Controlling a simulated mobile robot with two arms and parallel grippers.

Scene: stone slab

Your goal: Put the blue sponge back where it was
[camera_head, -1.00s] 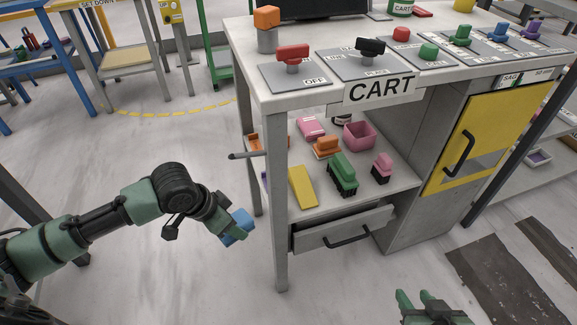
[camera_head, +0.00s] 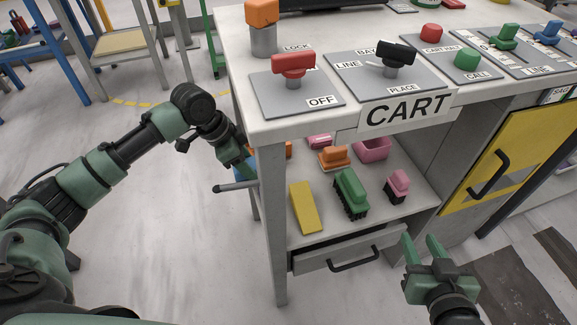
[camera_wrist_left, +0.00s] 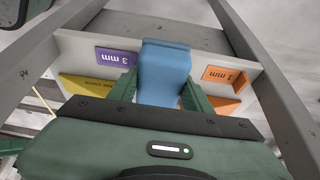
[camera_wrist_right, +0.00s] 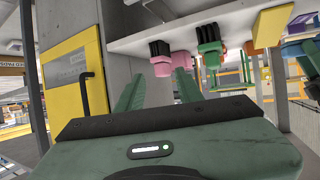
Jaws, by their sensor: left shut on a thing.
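My left gripper (camera_head: 243,163) is shut on the blue sponge (camera_wrist_left: 165,68), at the left side of the cart's lower shelf. In the head view the sponge is mostly hidden behind my gripper and the cart leg. In the left wrist view it sticks out beyond the fingers, over the shelf edge, between a purple "3 mm" label (camera_wrist_left: 117,57) and an orange "1 mm" label (camera_wrist_left: 218,74). Whether it touches the shelf I cannot tell. My right gripper (camera_head: 423,250) is open and empty, in front of the drawer's right end.
The shelf holds a yellow block (camera_head: 305,207), a green brush (camera_head: 350,194), a pink brush (camera_head: 397,187), an orange brush (camera_head: 334,158) and a pink bin (camera_head: 373,149). The drawer (camera_head: 345,252) is slightly open.

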